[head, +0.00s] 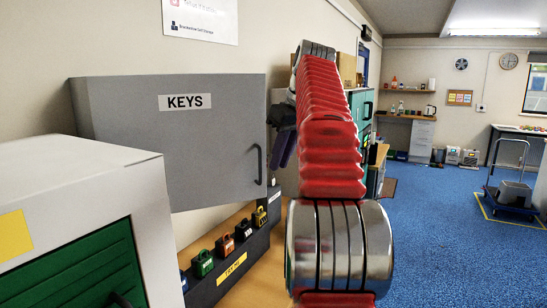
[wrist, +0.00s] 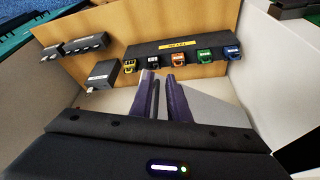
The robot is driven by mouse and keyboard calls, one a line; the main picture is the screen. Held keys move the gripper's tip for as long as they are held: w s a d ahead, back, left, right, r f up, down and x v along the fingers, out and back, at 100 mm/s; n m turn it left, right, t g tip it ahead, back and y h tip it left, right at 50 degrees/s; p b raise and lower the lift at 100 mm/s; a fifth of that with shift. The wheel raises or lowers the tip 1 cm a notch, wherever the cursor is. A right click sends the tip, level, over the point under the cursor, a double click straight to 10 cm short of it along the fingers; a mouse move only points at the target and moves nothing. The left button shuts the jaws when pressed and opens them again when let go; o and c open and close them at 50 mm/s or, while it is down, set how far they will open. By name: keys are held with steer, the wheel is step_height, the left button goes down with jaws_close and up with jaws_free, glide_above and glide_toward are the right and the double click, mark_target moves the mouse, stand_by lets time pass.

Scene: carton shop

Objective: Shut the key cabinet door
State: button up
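The key cabinet door (head: 180,150) is a grey panel labelled KEYS, at left of the head view. It appears to stand open, angled out from the wall, with its free edge at the right. A dark bar handle (head: 259,163) sits near that edge. The cabinet's inside is hidden behind the door. My gripper (head: 283,150) points down just right of the door's free edge; whether it touches the door cannot be seen. In the wrist view its two purple fingers (wrist: 160,78) are a narrow gap apart, with nothing between them.
A wooden bench (head: 240,275) lies below, with a dark padlock rack (wrist: 190,47) holding several coloured padlocks. A white box with a green shutter (head: 75,268) stands at the near left. Open blue floor (head: 450,240) lies at the right.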

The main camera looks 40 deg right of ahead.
steer(key=shift+s+a, duration=0.1)
steer(key=shift+s, duration=2.8)
